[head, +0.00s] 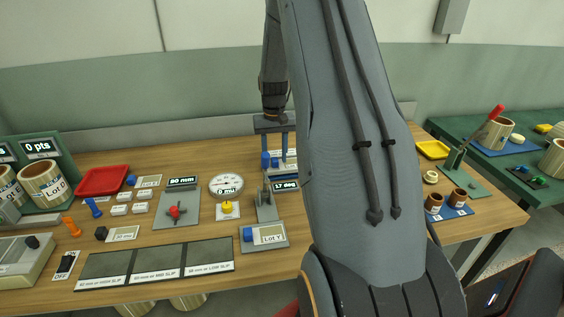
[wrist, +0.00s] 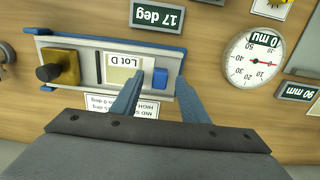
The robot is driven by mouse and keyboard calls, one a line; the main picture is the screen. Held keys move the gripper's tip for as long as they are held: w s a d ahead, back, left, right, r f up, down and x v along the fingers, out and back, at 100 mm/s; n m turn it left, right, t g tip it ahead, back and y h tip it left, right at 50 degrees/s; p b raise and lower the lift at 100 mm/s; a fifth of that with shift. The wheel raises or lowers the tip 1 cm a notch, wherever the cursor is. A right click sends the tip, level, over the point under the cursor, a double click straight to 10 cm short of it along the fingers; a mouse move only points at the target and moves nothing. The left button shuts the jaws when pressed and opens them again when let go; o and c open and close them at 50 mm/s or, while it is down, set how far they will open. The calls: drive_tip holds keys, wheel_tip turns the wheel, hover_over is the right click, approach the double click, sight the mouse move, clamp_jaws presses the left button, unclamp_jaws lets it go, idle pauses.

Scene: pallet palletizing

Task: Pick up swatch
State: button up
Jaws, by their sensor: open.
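A pale swatch marked Lot D (wrist: 123,72) with a blue grip block (wrist: 160,78) lies on the grey, blue-edged tilt plate (wrist: 88,68) in the wrist view. My gripper (wrist: 158,84) is open, its two blue fingers on either side of the grip block; I cannot tell whether they touch it. In the head view my gripper (head: 277,150) is over the back of the table, with my arm hiding much of that spot. Another swatch marked Lot Y (head: 270,235), with a blue block (head: 247,235), lies on a grey plate nearer the front.
A 17 deg display (wrist: 158,15) and a round dial (wrist: 255,60) stand close to the tilt plate. A red tray (head: 103,181), a 90 mm station (head: 177,210) and three dark pads (head: 155,262) occupy the left. Two brown cups (head: 446,201) stand at the right.

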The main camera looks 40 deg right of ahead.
clamp_jaws()
drive_tip(key=shift+r, duration=0.1)
